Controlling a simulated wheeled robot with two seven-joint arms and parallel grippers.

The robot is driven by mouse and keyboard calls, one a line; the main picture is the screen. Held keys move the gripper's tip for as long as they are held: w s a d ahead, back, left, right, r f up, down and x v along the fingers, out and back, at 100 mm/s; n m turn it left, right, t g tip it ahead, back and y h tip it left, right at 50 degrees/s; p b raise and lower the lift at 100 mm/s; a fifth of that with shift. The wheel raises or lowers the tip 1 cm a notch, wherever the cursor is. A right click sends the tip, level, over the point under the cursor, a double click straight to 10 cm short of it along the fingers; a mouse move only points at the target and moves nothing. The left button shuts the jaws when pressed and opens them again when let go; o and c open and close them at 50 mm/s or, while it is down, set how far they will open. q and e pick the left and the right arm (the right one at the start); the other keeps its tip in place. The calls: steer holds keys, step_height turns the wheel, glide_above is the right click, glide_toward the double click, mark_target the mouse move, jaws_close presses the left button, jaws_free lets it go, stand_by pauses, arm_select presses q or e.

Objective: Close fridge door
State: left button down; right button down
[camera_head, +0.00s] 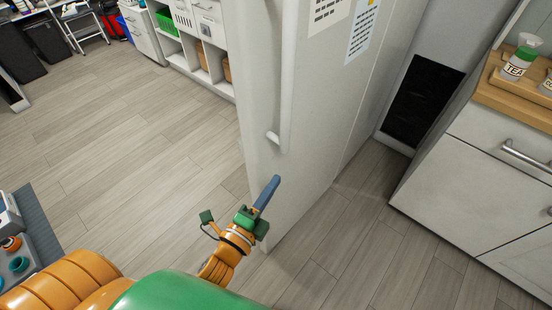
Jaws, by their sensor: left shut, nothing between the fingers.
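The white fridge (330,120) stands upright in the middle of the view, its top cut off by the frame. How far the door stands open I cannot tell. My left gripper (268,192) is shut and empty, its blue fingers pointing up and right at the lower part of the fridge, below the handle. Whether the fingertips touch the surface I cannot tell. My right gripper is out of view.
A white cabinet (475,185) with metal handles stands at the right, with a tea jar (518,63) on its wooden top. White shelves (200,50) stand at the back. The wood floor (110,140) between is clear.

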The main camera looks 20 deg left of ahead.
mark_target(274, 158)
arm_select(q)
steer(key=w+a, duration=0.1)
steer(key=w, duration=0.1)
steer(key=w+p, duration=0.1)
steer(key=w, duration=0.2)
steer(key=w+a, duration=0.1)
steer(key=w, duration=0.2)
steer(key=shift+a, duration=0.3)
